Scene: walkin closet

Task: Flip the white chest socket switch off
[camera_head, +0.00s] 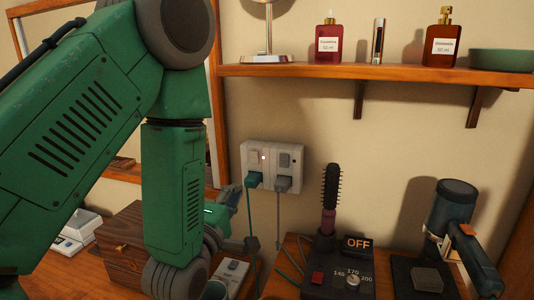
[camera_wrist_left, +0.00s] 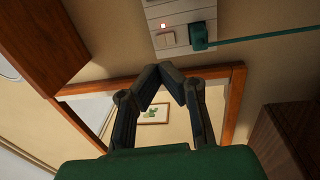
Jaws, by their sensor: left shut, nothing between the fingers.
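A white double socket (camera_head: 272,167) is fixed to the wall, with two switches in its upper half. A small light glows beside the left switch (camera_head: 254,158). A green plug (camera_head: 253,180) sits below that switch, and a grey plug (camera_head: 282,184) sits in the right outlet. In the left wrist view, the socket (camera_wrist_left: 172,14) shows a lit red light, a switch and the green plug (camera_wrist_left: 198,37). My left gripper (camera_wrist_left: 160,70) is shut and empty, with its tips apart from the socket; in the head view it is low and left of it, partly hidden by my arm.
A shelf (camera_head: 390,73) with bottles runs above the socket. Below, a black base (camera_head: 330,285) with an "OFF" display holds a hairbrush (camera_head: 330,200). A green and black appliance (camera_head: 452,215) stands at right. A wooden box (camera_head: 125,240) is behind my left arm.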

